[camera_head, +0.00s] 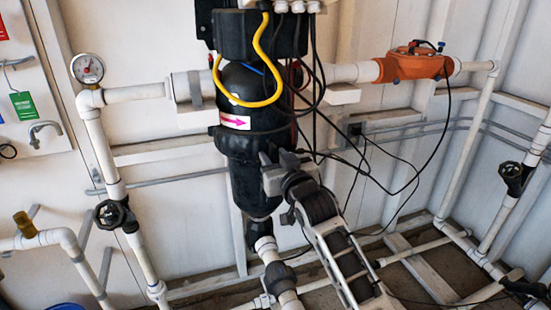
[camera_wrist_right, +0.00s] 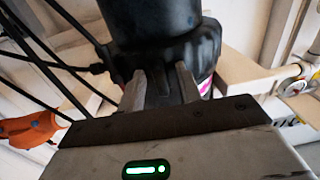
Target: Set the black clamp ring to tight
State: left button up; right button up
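The black clamp ring (camera_head: 262,143) is a wide band around the black reactor vessel, just below a white label with a pink arrow. In the right wrist view the ring (camera_wrist_right: 205,50) fills the space ahead of the fingers. My right gripper (camera_head: 272,168) is at the front right side of the vessel, close under the ring. In the right wrist view its two fingers (camera_wrist_right: 160,82) stand apart, with a dark part of the ring or vessel between them. Whether they touch it cannot be told. My left gripper is not in view.
Black cables (camera_head: 365,165) hang right of the vessel, and a yellow cable (camera_head: 262,60) loops over its top. An orange valve body (camera_head: 410,65) is on the right pipe. A gauge (camera_head: 87,69) and black-handled valve (camera_head: 112,214) are left. White pipes surround the floor.

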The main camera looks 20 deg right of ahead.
aim_at(288, 144)
grip_shut()
jog(key=d+p, duration=0.2)
jog(key=d, duration=0.1)
jog(key=w+d+p, duration=0.1)
jog(key=d, duration=0.1)
jog(key=shift+d+r, duration=0.2)
jog(key=shift+r, duration=0.1)
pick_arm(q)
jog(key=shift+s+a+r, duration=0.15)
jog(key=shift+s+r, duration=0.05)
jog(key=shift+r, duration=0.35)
pick_arm(e)
grip_release()
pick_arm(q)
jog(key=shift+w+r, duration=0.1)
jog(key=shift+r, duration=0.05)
pick_arm(e)
jog(key=shift+a, duration=0.25)
